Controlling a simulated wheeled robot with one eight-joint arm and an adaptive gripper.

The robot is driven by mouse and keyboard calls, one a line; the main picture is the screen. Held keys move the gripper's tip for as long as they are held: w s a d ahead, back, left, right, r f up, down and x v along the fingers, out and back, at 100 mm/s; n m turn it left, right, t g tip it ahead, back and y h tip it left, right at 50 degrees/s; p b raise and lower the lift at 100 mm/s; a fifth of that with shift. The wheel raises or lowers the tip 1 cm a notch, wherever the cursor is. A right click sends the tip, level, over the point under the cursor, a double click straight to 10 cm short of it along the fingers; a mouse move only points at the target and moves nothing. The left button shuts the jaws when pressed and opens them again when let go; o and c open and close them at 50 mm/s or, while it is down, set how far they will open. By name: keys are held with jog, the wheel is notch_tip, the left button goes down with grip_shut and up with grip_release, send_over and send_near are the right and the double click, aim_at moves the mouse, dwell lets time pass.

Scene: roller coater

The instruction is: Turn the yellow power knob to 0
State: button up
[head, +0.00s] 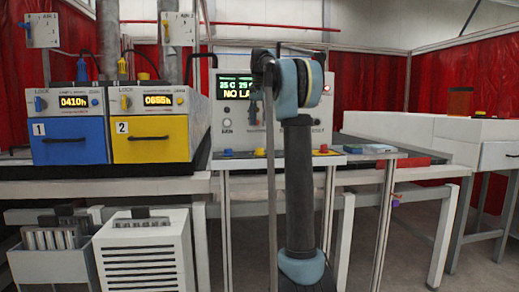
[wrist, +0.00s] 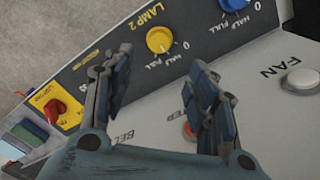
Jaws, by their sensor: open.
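The yellow knob (wrist: 160,40) is on the console panel in the wrist view, under the label LAMP 2, with 0, HALF and FULL printed around it. Its pointer direction is too small to tell. My gripper (wrist: 158,76) is open and empty, with its fingers apart on either side of the picture's middle. The knob shows beyond the gap between the fingertips, and the fingers do not hold it. In the head view the yellow knob (head: 267,152) is small on the console's front ledge, left of my upright arm. My gripper is mostly hidden there by my arm.
In the wrist view a blue knob (wrist: 235,4) is above right and a red switch (wrist: 56,107) is at left. A white FAN button (wrist: 301,80) and a red button (wrist: 189,131) are nearby. A blue unit (head: 68,141) and yellow unit (head: 150,138) stand left in the head view.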

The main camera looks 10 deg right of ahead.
aim_at(259, 151)
notch_tip(259, 151, down, 12)
dwell(0.5)
jog(key=c, duration=1)
